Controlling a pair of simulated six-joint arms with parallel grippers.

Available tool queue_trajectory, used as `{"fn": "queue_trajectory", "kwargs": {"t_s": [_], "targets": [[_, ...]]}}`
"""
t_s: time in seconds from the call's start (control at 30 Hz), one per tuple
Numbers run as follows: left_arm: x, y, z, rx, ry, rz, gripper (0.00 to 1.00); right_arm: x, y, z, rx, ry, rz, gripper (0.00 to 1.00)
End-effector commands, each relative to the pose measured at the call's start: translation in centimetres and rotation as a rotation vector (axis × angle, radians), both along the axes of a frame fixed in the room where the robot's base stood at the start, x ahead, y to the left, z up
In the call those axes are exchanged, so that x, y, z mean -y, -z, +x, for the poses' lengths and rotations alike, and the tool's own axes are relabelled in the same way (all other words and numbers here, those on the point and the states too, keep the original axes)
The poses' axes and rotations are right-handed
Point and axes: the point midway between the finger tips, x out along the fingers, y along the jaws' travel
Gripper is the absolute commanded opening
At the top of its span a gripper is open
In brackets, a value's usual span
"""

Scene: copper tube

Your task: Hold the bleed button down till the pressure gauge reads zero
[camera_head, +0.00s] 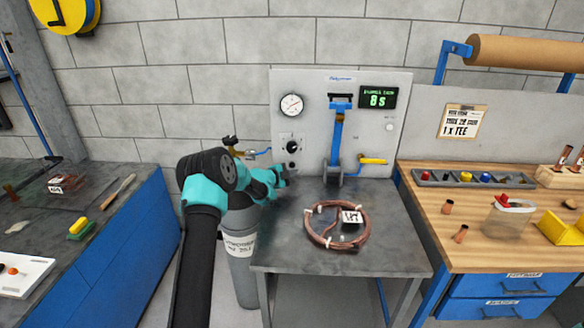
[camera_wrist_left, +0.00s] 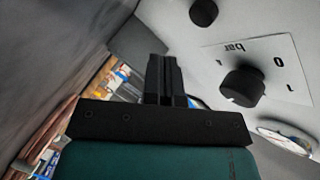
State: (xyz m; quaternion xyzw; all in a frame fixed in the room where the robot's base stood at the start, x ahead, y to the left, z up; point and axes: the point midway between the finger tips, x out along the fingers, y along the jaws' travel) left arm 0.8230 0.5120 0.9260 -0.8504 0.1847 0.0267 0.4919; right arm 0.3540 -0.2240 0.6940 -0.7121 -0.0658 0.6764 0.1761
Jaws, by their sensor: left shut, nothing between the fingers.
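The pressure gauge (camera_head: 292,105) is a white round dial on the upper left of the grey panel (camera_head: 365,135); its needle is too small to read. Its edge shows in the left wrist view (camera_wrist_left: 287,136). Below it is a black knob (camera_head: 292,148), seen with its bar scale in the left wrist view (camera_wrist_left: 242,87). A small black round button (camera_head: 291,165), probably the bleed button, sits under the knob; it also shows in the left wrist view (camera_wrist_left: 203,12). My left gripper (camera_head: 282,178) is shut and empty, close to the panel just below the button. Contact is not visible.
A green display (camera_head: 378,98) on the panel reads 8 s. A blue lever (camera_head: 337,135) and a yellow-handled valve (camera_head: 372,161) are to the right. A copper coil (camera_head: 337,224) lies on the metal table (camera_head: 285,255). A grey cylinder (camera_head: 240,260) stands beside it.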

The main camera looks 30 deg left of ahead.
Motion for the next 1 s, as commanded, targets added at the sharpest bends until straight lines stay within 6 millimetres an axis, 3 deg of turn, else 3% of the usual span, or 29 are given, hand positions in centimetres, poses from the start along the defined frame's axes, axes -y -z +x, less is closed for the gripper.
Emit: {"fn": "queue_trajectory", "kwargs": {"t_s": [0.3,1.0], "targets": [[-1.2,0.0,2.3,0.001,0.0,0.0,0.0,0.0,0.0,0.0,0.0,0.0,0.0,0.43],[-1.3,0.0,2.5,0.001,-0.001,-0.001,0.0,0.0,0.0,0.0,0.0,0.0,0.0,0.43]]}}
